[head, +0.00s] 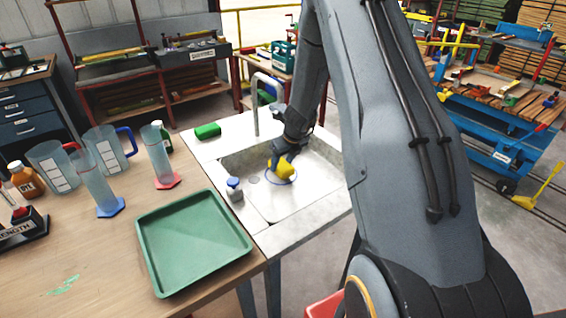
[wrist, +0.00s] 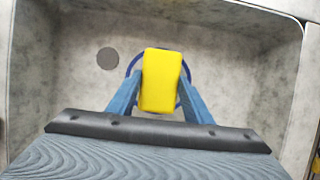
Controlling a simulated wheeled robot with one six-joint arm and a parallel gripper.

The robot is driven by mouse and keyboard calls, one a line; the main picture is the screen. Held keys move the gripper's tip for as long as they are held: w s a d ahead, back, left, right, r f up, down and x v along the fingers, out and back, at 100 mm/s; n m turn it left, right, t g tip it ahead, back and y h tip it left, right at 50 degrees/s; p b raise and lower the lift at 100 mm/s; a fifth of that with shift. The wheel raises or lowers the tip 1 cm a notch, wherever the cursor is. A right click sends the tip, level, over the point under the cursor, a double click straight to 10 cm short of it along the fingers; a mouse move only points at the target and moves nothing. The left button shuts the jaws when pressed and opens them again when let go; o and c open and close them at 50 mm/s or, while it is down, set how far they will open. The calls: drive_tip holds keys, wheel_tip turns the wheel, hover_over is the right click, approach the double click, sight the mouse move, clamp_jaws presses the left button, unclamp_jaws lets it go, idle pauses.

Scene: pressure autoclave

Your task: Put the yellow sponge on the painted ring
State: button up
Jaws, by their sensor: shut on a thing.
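The yellow sponge (wrist: 161,80) is a small block held between the two blue fingers of my gripper (wrist: 160,95) in the wrist view. It also shows in the head view (head: 286,166), at the end of my arm inside the sink. The painted ring (wrist: 131,64) is a thin blue circle on the sink floor, partly hidden behind the sponge and fingers. In the head view the ring (head: 294,180) shows around and below the sponge. My gripper is shut on the sponge, over the ring. I cannot tell whether the sponge touches the floor.
The sink (head: 315,192) has raised walls around the ring, with a drain (wrist: 108,58) to the left. A tap (head: 256,105) stands behind. A bottle (head: 234,189) and a green sponge (head: 207,131) sit on the sink's rim. A green tray (head: 193,242) lies on the bench.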

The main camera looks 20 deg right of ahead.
drive_tip(key=shift+s+f, duration=0.1)
drive_tip(key=shift+f, duration=0.55)
drive_tip(key=shift+f, duration=0.15)
drive_tip(key=o, duration=1)
drive_tip(key=shift+r, duration=0.35)
drive_tip(key=shift+s+d+r+b, duration=0.25)
drive_tip(key=shift+s+r+b, duration=0.6)
drive_tip(key=shift+r, duration=0.3)
drive_tip(key=s+b, duration=0.2)
drive_tip(key=s, duration=0.1)
drive_tip(key=s+d+b, duration=0.1)
drive_tip(key=s+b, duration=0.1)
drive_tip(key=s, duration=0.2)
drive_tip(key=s+d+b, duration=0.1)
drive_tip(key=s+b, duration=0.1)
drive_tip(key=s, duration=0.2)
drive_tip(key=shift+s, duration=0.1)
